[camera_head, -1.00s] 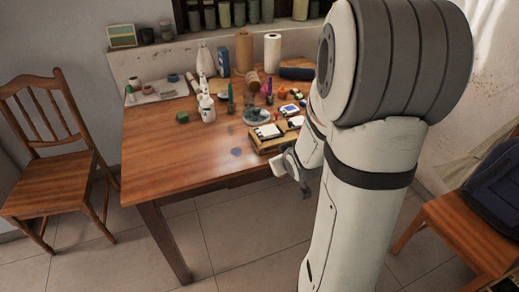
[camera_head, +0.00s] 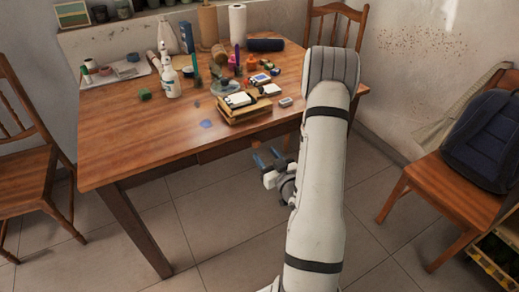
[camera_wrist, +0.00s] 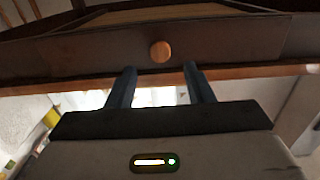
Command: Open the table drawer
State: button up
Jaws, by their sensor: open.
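The wooden table (camera_head: 130,140) stands ahead, its top covered with items toward the back. Its drawer (camera_head: 235,147) shows as a dark front under the near edge. In the wrist view the drawer front (camera_wrist: 230,42) spans the upper part, with a round wooden knob (camera_wrist: 160,51) near the middle. The drawer looks shut. My gripper (camera_head: 268,158) is in front of the table's near edge, close to the drawer. In the wrist view its two blue fingers (camera_wrist: 160,70) are open and empty, just below the knob and to either side of it. Whether they touch the drawer front cannot be told.
A wooden chair (camera_head: 30,185) stands at the left, another behind the table (camera_head: 338,20). A third chair (camera_head: 430,195) at the right holds a dark backpack (camera_head: 483,140). The tiled floor (camera_head: 220,235) before the table is clear.

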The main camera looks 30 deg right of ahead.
aim_at(257, 145)
jog(key=w, duration=0.5)
jog(key=shift+a, duration=0.1)
jog(key=shift+s, duration=0.1)
grip_shut()
dwell(0.3)
